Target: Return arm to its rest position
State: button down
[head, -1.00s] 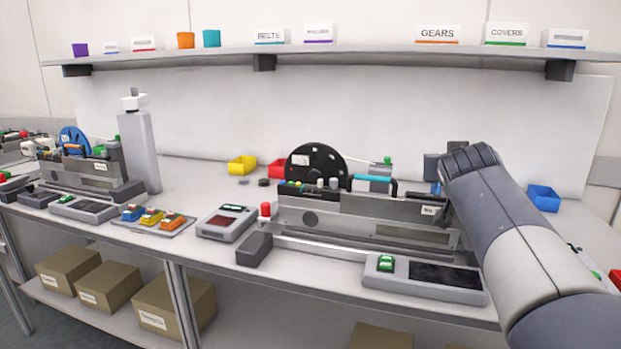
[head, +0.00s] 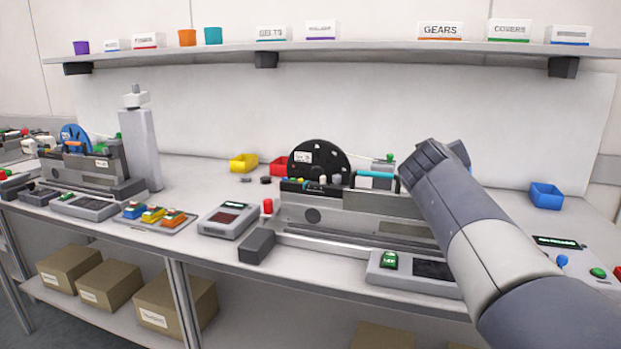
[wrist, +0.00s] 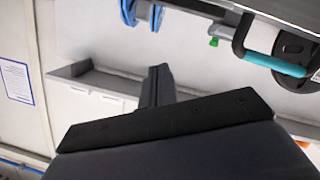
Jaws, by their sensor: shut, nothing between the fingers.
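My arm reaches in from the lower right of the head view, in front of the right feeder trolley (head: 350,215). Its end is raised above the right part of that trolley, left of the blue bin. My gripper (wrist: 158,75) shows in the wrist view as dark fingers closed together with nothing between them. In the head view the fingers are hidden behind the wrist. The trolley's teal handle (head: 377,177) is just left of my arm's end, and it also shows in the wrist view (wrist: 275,65), apart from my fingers.
A black reel (head: 320,165) stands on the right trolley. A second trolley (head: 85,170) with a blue reel is at the left, beside a grey post (head: 140,150). A shelf (head: 350,58) runs along the wall. A control panel (head: 575,262) lies right of my arm.

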jog(key=w+a+n+h+p, duration=0.2)
jog(key=a+n+p, duration=0.3)
jog(key=a+n, duration=0.1)
jog(key=shift+a+r+n+t+p, duration=0.25)
jog(key=shift+r+n+t+p, duration=0.1)
jog(key=shift+n, duration=0.45)
jog(key=shift+d+h, duration=0.15)
jog(key=shift+h, duration=0.15)
